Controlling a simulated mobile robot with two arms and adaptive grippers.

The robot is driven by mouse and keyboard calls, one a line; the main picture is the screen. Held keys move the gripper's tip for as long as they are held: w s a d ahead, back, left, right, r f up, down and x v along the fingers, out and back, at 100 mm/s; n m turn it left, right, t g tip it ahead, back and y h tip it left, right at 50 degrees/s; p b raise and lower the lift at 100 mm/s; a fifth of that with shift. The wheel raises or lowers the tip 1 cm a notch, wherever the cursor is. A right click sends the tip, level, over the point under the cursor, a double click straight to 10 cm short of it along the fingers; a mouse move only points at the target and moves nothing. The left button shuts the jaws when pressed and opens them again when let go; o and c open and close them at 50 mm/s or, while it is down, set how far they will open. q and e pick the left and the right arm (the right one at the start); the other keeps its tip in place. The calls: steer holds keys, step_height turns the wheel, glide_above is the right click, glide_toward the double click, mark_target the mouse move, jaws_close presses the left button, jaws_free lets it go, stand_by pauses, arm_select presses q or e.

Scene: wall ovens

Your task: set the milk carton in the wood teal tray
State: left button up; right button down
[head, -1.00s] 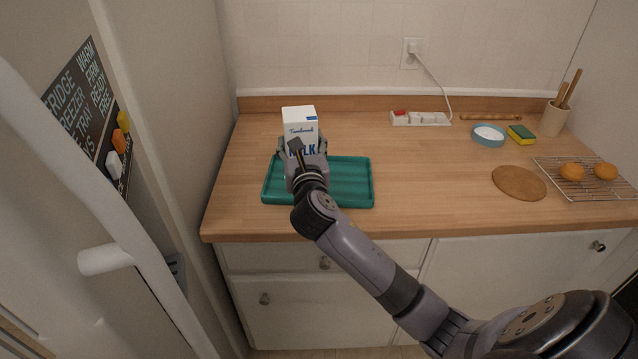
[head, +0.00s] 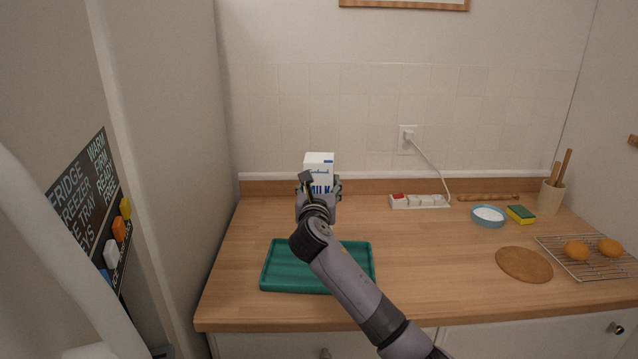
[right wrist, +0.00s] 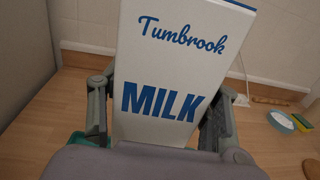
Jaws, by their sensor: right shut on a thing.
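The white milk carton (head: 319,162) with blue lettering is upright in my right gripper (head: 319,188). In the right wrist view the carton (right wrist: 170,75) fills the middle, with the fingers of the gripper (right wrist: 165,120) on both sides of it. The teal tray (head: 285,270) lies on the wooden counter, nearer to me than the carton. In the head view the carton appears beyond the tray's back edge. The carton's base is hidden by the gripper, so I cannot tell whether it touches the counter. My left gripper is not in view.
A power strip (head: 419,202) sits at the back, plugged into the wall. To the right are a blue dish (head: 488,216), a sponge (head: 521,214), a round brown board (head: 523,264) and a wire rack (head: 587,271) with orange items.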

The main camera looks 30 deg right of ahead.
step_height(320, 180, down, 8)
step_height(320, 180, down, 5)
steer(key=shift+f+b, duration=0.1)
steer(key=shift+b, duration=0.3)
steer(key=c, duration=1)
jaws_free()
steer(key=shift+f, duration=0.25)
steer(key=o, duration=0.5)
steer(key=shift+r, duration=0.1)
steer(key=v, duration=1.2)
steer(key=shift+s+r+b, duration=0.1)
steer(key=shift+b, duration=0.25)
